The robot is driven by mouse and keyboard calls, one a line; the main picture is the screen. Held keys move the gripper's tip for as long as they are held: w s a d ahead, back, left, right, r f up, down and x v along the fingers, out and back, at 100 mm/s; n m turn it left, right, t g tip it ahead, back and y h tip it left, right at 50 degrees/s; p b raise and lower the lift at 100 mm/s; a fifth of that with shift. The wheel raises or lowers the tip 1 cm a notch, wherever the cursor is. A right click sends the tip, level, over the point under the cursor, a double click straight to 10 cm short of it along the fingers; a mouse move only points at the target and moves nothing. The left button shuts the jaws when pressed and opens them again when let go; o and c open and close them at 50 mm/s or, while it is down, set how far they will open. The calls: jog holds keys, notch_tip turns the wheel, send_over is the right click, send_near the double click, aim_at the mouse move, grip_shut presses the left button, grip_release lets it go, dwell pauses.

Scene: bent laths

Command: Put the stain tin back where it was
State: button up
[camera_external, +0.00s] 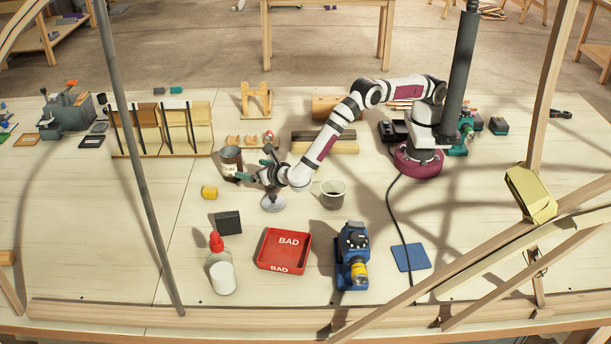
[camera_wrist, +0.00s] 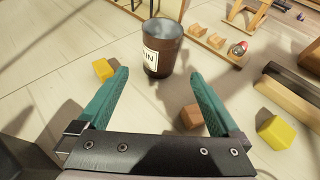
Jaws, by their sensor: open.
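The stain tin (camera_external: 231,161) is a dark brown can with a pale label, upright on the bench just left of my gripper. In the wrist view the stain tin (camera_wrist: 164,48) stands ahead of the fingertips, its label partly reading "IN". My gripper (camera_external: 254,168) is low over the bench. In the wrist view its two teal fingers (camera_wrist: 160,78) are spread with nothing between them, and the tin is beyond them. I cannot tell from the outside view whether a finger touches the tin.
A rack (camera_external: 163,128) stands behind left.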

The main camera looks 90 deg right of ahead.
jog(key=s+d+r+m+g+y, duration=0.2)
jog(key=s+d+r+m+g, duration=0.2)
jog(key=s+d+r+m, duration=0.4)
jog(key=s+d+r+m+g+y, duration=0.1)
jog(key=s+d+r+m+g, duration=0.45)
jog(key=s+d+m, duration=0.45)
jog(key=s+a+m+y, duration=0.3)
jog(key=s+m, duration=0.4)
jog(key=s, duration=0.5)
jog(key=s+a+r+m+y, duration=0.1)
jog(key=s+a+m+y, duration=0.2)
jog(key=s, duration=0.9)
jog(key=m+y, duration=0.2)
jog(key=m, duration=0.2)
jog(key=shift+a+y, duration=0.15)
jog(key=shift+y, duration=0.25)
